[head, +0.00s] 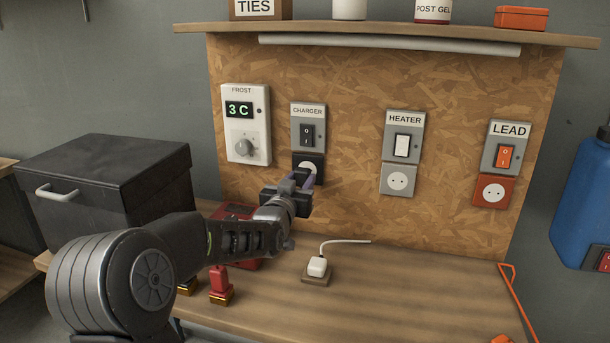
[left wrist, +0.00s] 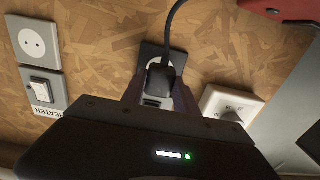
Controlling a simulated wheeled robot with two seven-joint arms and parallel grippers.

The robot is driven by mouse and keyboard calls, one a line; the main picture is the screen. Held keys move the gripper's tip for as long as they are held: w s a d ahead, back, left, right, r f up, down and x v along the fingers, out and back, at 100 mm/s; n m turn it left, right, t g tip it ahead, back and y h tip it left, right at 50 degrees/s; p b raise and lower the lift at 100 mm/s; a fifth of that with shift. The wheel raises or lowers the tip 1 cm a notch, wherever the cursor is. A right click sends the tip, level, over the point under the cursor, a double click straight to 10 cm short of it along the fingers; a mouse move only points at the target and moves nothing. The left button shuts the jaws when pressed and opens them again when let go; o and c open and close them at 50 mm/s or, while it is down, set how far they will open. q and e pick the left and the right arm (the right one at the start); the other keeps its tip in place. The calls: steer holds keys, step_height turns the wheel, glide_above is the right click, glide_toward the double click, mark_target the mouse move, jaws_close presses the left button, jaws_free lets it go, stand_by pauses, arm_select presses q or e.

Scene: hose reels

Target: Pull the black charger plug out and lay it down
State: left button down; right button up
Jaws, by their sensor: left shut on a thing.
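The black charger plug (left wrist: 161,77) shows in the left wrist view, with its black cord rising from it. It is in front of the black charger socket (head: 316,160), below the grey CHARGER switch panel (head: 309,114). My left gripper (head: 308,181) reaches up to this socket and is shut on the plug, with a finger on each side of it. In the head view the gripper hides most of the plug. I cannot tell whether its pins are still in the socket. My right gripper is not in view.
The FROST controller (head: 245,124) is left of the charger panel; the HEATER (head: 398,180) and LEAD (head: 492,191) sockets are to the right. A white plug (head: 317,266) stands on a small block on the bench (head: 420,295). A red plug-like item (head: 220,280) stands left. The bench's right half is mostly clear.

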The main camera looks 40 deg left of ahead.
mark_target(302, 181)
arm_select(q)
steer(key=shift+b+v, duration=0.5)
steer(key=shift+v, duration=1.15)
steer(key=shift+f, duration=0.15)
steer(key=s+d+f+m+h+b, duration=0.2)
steer(key=s+d+m+h+b, duration=0.1)
steer(key=d, duration=0.5)
steer(key=s+d+f+m+h+b, duration=0.2)
steer(key=d+h, duration=0.4)
steer(key=d, duration=0.3)
steer(key=s+d+f+m+h+b, duration=0.2)
steer(key=s+d+m+h+b, duration=0.2)
steer(key=d, duration=0.4)
steer(key=shift+s+d+f+g+h+b, duration=0.15)
steer(key=shift+s+f+g+h+b, duration=0.25)
steer(key=shift+b, duration=0.8)
steer(key=shift+f+b, duration=1.25)
steer(key=shift+f, duration=1.15)
